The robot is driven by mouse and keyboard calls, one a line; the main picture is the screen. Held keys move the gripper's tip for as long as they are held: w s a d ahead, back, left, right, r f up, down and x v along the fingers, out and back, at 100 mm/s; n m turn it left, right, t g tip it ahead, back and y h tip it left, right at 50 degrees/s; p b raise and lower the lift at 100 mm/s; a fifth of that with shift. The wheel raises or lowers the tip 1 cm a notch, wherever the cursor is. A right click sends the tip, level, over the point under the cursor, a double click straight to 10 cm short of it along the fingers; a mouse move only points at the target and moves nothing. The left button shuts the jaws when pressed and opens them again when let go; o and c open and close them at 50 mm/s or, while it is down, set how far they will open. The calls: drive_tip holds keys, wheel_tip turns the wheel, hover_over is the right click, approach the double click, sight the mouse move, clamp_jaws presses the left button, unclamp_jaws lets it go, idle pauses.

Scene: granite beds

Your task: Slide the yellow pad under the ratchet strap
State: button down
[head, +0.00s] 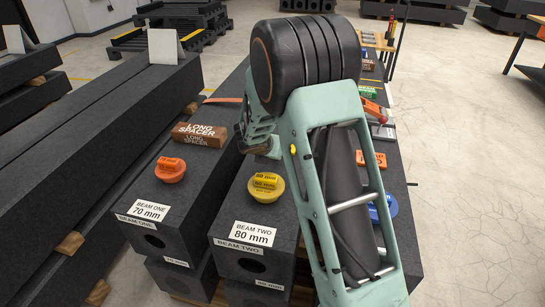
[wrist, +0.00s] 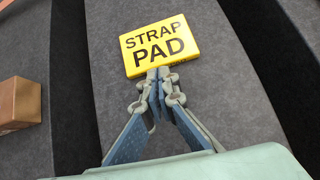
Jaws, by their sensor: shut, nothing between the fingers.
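The yellow pad (wrist: 160,45), marked STRAP PAD, lies flat on a dark granite beam (wrist: 225,95) in the wrist view. My gripper (wrist: 158,74) is shut and empty, with its fingertips at the pad's near edge. I cannot tell whether they touch it. In the head view my arm hides the pad and most of the gripper. A short piece of orange strap (head: 222,100) shows in the head view, across a beam left of my arm.
A brown LONG SPACER block (head: 200,134) and an orange plug (head: 171,170) sit on beam one (head: 125,195). A yellow 80 mm plug (head: 266,187) sits on beam two (head: 232,225). A brown block (wrist: 20,104) stands left of my gripper across a dark gap.

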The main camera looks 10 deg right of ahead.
drive_tip(key=shift+w+d, duration=0.1)
drive_tip(key=shift+w, duration=0.1)
drive_tip(key=w+d+p, duration=0.2)
drive_tip(key=w+p, duration=0.2)
drive_tip(key=w, duration=0.1)
drive_tip(key=w+d+p, duration=0.3)
drive_tip(key=w+p, duration=0.2)
drive_tip(key=w+d+p, duration=0.2)
drive_tip(key=w+p, duration=0.3)
drive_tip(key=shift+d+r, duration=0.25)
drive_tip(key=w+d, duration=0.1)
drive_tip(key=w+b, duration=0.1)
drive_tip(key=w, duration=0.1)
drive_tip(key=w+d+f, duration=0.1)
drive_tip(key=w, duration=0.1)
drive_tip(key=shift+w+d+f, duration=0.1)
drive_tip(key=shift+w+d, duration=0.15)
drive_tip(key=shift+d, duration=0.1)
drive_tip(key=w+b, duration=0.1)
drive_tip(key=b, duration=0.2)
drive_tip(key=shift+w+d+b, duration=0.2)
drive_tip(key=shift+d+b, duration=0.1)
drive_tip(key=shift+d, duration=0.1)
drive_tip(key=shift+w+d+r+b, duration=0.25)
drive_tip(key=shift+r+b, duration=0.05)
drive_tip(key=shift+b, duration=0.35)
